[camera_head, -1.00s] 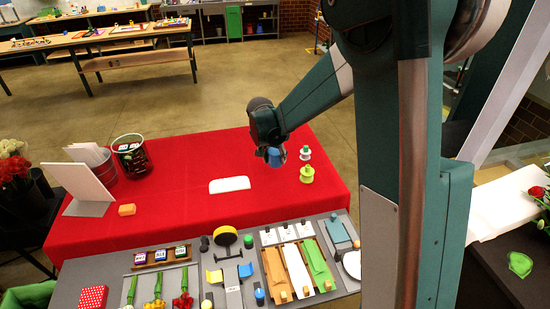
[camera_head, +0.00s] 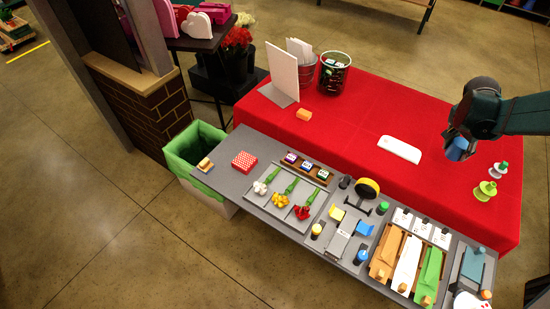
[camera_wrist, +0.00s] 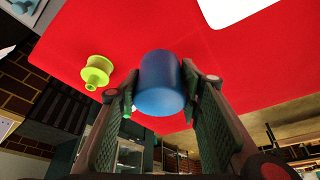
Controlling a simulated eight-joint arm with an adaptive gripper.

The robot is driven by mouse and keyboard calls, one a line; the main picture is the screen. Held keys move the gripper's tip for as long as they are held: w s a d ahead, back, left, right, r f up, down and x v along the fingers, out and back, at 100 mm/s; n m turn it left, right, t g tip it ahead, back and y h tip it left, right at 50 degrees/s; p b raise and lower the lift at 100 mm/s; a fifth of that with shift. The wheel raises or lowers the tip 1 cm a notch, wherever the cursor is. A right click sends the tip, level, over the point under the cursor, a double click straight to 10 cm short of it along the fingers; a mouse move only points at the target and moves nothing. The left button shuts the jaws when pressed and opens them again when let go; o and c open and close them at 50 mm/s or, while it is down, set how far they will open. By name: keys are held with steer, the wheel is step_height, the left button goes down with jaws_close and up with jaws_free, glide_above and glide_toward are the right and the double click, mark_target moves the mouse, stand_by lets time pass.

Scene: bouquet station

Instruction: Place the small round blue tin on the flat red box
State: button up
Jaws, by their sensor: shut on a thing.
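The small round blue tin (camera_head: 457,150) is held above the right part of the red tablecloth. In the wrist view the tin (camera_wrist: 160,84) sits between both fingers of my gripper (camera_wrist: 161,92), which is shut on its sides. My gripper also shows in the head view (camera_head: 462,143), at the right. The flat red box (camera_head: 244,161), with pale dots, lies on the left part of the grey worktop, far to the left of my gripper. Its top looks bare.
Flower heads with green stems (camera_head: 282,200) lie right of the box. A green-lined bin (camera_head: 195,148) stands at the worktop's left end. A white display board (camera_head: 284,72), an orange block (camera_head: 304,115) and green spools (camera_head: 485,190) stand on the red cloth (camera_head: 350,120).

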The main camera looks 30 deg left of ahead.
steer(key=s+a+f+n+b, duration=0.2)
steer(key=a, duration=1.9)
steer(key=n+y+b, duration=0.3)
steer(key=n+b, duration=0.2)
glide_above(247, 158)
steer(key=s, duration=0.2)
step_height(247, 158, down, 3)
steer(key=shift+w+a+f+t, duration=0.1)
steer(key=shift+f+t, duration=0.05)
steer(key=shift+t, duration=0.25)
steer(key=shift+f, duration=3.15)
steer(key=shift+f, duration=1.85)
